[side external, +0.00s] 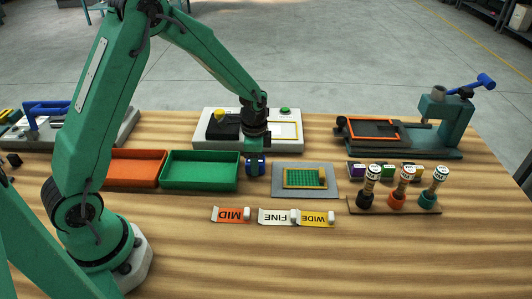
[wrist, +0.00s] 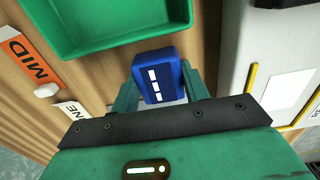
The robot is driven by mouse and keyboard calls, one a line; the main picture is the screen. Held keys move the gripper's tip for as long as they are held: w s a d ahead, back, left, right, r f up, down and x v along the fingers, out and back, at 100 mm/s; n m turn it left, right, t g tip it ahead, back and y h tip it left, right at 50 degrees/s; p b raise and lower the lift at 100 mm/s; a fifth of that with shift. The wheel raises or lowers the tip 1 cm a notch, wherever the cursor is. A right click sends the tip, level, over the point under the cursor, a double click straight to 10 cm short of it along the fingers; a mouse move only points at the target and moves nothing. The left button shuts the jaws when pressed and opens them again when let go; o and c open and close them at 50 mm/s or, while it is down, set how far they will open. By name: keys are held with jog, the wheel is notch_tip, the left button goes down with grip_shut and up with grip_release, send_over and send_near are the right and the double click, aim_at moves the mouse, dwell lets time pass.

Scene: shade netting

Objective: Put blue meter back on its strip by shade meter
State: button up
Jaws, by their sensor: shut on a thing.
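My gripper (side external: 257,160) is shut on the blue meter (side external: 256,167), between the green tray and a grey pad. In the wrist view my gripper (wrist: 165,95) has its two green fingers on either side of the blue meter (wrist: 162,75), which shows white marks on its face. In the side view the meter is small, and I cannot tell whether it touches the table. A white machine (side external: 287,110) with a yellow knob and green button stands behind it. I cannot tell which thing is the shade meter, nor make out the strip.
An orange tray (side external: 133,168) and the green tray (side external: 200,170) lie to the left. The grey pad (side external: 280,190) with yellow-framed green netting (side external: 305,178) lies to the right. MID (side external: 232,215), FINE (side external: 276,217) and WIDE (side external: 315,218) tags lie in front.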

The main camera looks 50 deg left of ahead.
jog(key=shift+f, duration=0.1)
jog(key=o, duration=1.2)
jog(key=shift+c, duration=0.2)
notch_tip(320, 180, up, 12)
jog(key=shift+r, duration=0.2)
dwell(0.4)
